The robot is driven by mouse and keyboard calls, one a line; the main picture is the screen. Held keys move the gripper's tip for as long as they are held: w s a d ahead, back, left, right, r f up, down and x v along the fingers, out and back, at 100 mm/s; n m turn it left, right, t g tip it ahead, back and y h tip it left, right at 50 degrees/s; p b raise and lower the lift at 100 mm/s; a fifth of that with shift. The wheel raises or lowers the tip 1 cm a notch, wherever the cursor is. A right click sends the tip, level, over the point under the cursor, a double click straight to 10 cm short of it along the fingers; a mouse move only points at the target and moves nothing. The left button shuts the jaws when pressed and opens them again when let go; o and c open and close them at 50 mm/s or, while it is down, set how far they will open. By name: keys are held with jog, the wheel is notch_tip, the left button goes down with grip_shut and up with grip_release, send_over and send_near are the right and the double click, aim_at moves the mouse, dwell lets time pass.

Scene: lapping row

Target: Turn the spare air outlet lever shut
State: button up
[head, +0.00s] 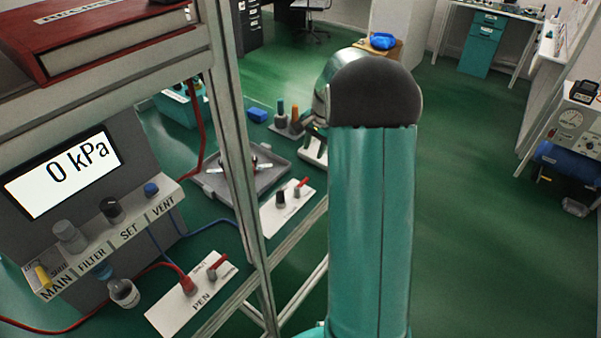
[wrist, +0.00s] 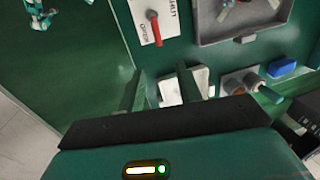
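The spare outlet is taken to be the white plate (head: 270,218) beyond the PEN plate, with a red lever (head: 301,187) and a dark fitting (head: 281,198). In the wrist view a white plate (wrist: 140,12) carries a red lever (wrist: 156,30) between the words OPEN and SHUT. The lever lies nearer OPEN. My gripper (wrist: 160,80) has its two fingers apart with nothing held between them, below the lever in that picture and apart from it. In the head view my arm hides most of the gripper.
A frame post (head: 236,130) stands between my camera and the bench. A blue block (head: 258,115) and tool holder (head: 288,125) stand farther back.

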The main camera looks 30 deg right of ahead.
aim_at(306, 179)
jog(key=f, duration=0.4)
jog(key=w+f, duration=0.1)
jog(key=f, duration=0.3)
jog(key=w+f, duration=0.1)
jog(key=f, duration=0.4)
jog(key=shift+a+f, duration=0.1)
jog(key=shift+a, duration=0.3)
jog(key=shift+c, duration=0.4)
grip_shut()
